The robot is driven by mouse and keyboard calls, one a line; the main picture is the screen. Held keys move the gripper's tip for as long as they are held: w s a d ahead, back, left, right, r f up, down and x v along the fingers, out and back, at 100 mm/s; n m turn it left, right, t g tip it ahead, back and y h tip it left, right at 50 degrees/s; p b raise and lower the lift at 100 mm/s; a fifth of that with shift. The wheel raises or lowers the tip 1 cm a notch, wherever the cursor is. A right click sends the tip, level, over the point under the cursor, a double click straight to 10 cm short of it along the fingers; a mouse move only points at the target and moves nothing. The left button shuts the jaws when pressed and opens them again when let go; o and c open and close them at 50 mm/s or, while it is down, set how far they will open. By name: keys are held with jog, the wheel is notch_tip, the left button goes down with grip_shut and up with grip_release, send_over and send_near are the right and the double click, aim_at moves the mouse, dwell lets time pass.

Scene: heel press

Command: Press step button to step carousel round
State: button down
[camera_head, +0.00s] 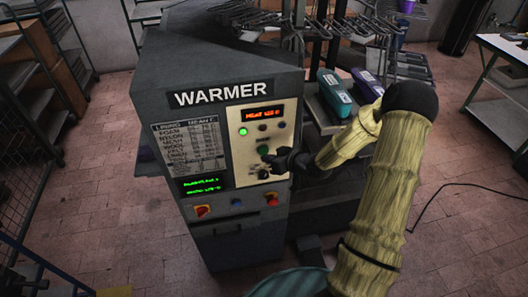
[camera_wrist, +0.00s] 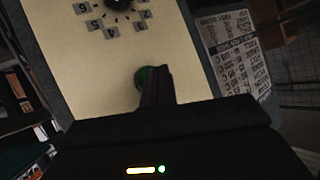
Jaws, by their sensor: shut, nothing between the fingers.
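A round green button (camera_wrist: 143,76) sits on the cream control panel (camera_wrist: 85,62) in the wrist view. My gripper (camera_wrist: 159,72) is shut and empty. Its fingertips overlap the button's right side in this view, and part of the button is hidden behind them. I cannot tell whether they touch it. In the head view my gripper (camera_head: 268,163) is at the lower part of the panel on the grey warmer (camera_head: 222,75). A black dial (camera_wrist: 120,4) with number labels around it is at the top edge of the wrist view. The carousel is not clearly identifiable.
A lit green lamp (camera_head: 242,132) and a red-lettered display (camera_head: 262,114) are on the panel. A red emergency knob (camera_head: 203,211) sits lower on the warmer. A teal shoe (camera_head: 335,93) and a purple shoe (camera_head: 368,84) stand behind my arm at the right.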

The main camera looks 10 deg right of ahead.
jog(key=shift+w, duration=0.2)
jog(key=shift+w, duration=0.25)
